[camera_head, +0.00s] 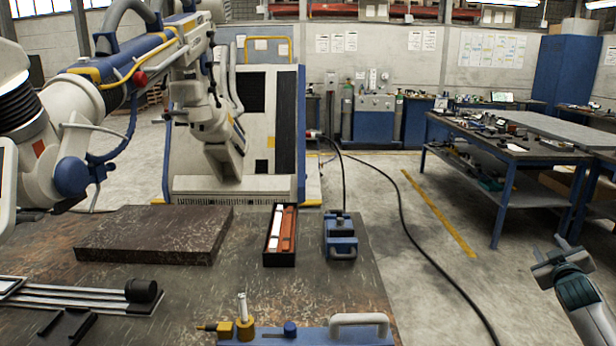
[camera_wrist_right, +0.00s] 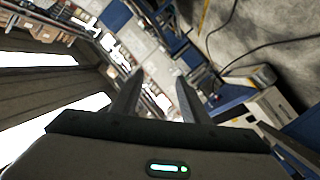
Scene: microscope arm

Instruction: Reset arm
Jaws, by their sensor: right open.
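A large jointed arm (camera_head: 120,68), white and blue with yellow and black hoses, reaches in from the left. It bends at an upper joint, and its white head (camera_head: 215,125) hangs above and behind the table. My right gripper (camera_head: 553,258) is at the lower right, beyond the table's right side, well apart from the large arm. It also shows in the right wrist view (camera_wrist_right: 158,95), with its two fingers apart and nothing between them. My left gripper is out of view.
The worn table (camera_head: 338,290) bears a dark stone slab (camera_head: 155,235), a black box (camera_head: 281,255), a blue clamp block (camera_head: 341,238) and a blue tool with a white handle (camera_head: 310,335). A workbench (camera_head: 520,150) stands at right. Open floor with black cables lies between.

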